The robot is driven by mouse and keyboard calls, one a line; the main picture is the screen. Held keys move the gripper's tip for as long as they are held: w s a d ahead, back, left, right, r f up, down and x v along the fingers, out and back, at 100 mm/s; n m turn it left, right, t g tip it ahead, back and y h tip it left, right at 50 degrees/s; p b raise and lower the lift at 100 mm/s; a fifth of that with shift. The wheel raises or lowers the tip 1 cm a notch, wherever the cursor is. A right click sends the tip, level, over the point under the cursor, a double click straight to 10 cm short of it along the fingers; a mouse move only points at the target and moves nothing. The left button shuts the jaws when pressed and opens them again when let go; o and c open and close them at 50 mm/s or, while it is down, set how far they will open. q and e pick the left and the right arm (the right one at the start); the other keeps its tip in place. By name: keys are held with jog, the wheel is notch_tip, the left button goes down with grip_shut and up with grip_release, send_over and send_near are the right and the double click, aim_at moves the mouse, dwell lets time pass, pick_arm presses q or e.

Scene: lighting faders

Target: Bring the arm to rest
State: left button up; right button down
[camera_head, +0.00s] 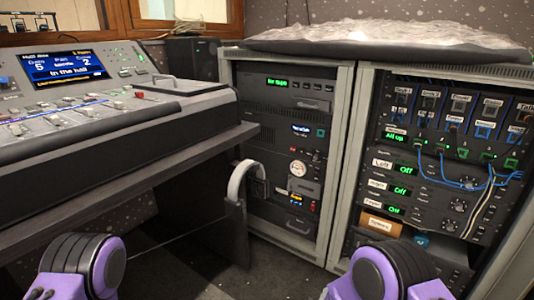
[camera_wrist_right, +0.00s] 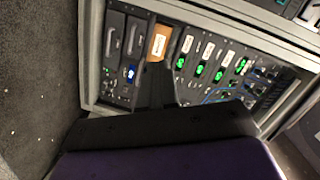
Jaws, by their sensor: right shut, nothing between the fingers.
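My right gripper (camera_wrist_right: 155,85) shows in the right wrist view as a dark, narrow shape, its fingers shut with nothing between them. Behind it in that view is the equipment rack, seen tilted; the gripper looks apart from it, though the exact gap is hard to tell. In the head view only purple and black links of my two arms show, at the bottom left and bottom right. My left gripper is outside both views. The mixing console (camera_head: 85,125) with its faders and lit screen stands at the left, and no gripper shows at it.
Two grey-framed racks stand at the back: the left rack (camera_head: 285,150) and the right rack (camera_head: 440,140) with blue patch cables (camera_head: 462,184). Crumpled clear sheeting (camera_head: 390,33) lies on top. A headband-like pale loop (camera_head: 240,178) hangs at the desk's end. Dark floor (camera_head: 200,255) is open between.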

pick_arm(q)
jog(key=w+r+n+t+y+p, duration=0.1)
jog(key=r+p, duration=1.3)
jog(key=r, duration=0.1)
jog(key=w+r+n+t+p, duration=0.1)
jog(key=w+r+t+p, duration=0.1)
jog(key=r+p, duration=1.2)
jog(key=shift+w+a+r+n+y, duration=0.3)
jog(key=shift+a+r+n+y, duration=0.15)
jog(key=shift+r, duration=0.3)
pick_arm(e)
jog(key=s+d+r+n+g+y, duration=0.1)
jog(key=s+d+r+n+g, duration=0.2)
jog(key=s+r, duration=0.3)
jog(key=s+d+r+n+g+y, duration=0.1)
jog(key=s+d+r+n+g, duration=0.3)
jog(key=s, duration=1.1)
jog(key=s+d+r+n+g+y, duration=0.1)
jog(key=s+d+r+n+g, duration=0.3)
jog(key=s+r, duration=0.5)
jog(key=shift+s+d+y, duration=0.3)
jog(key=shift+s+d, duration=0.8)
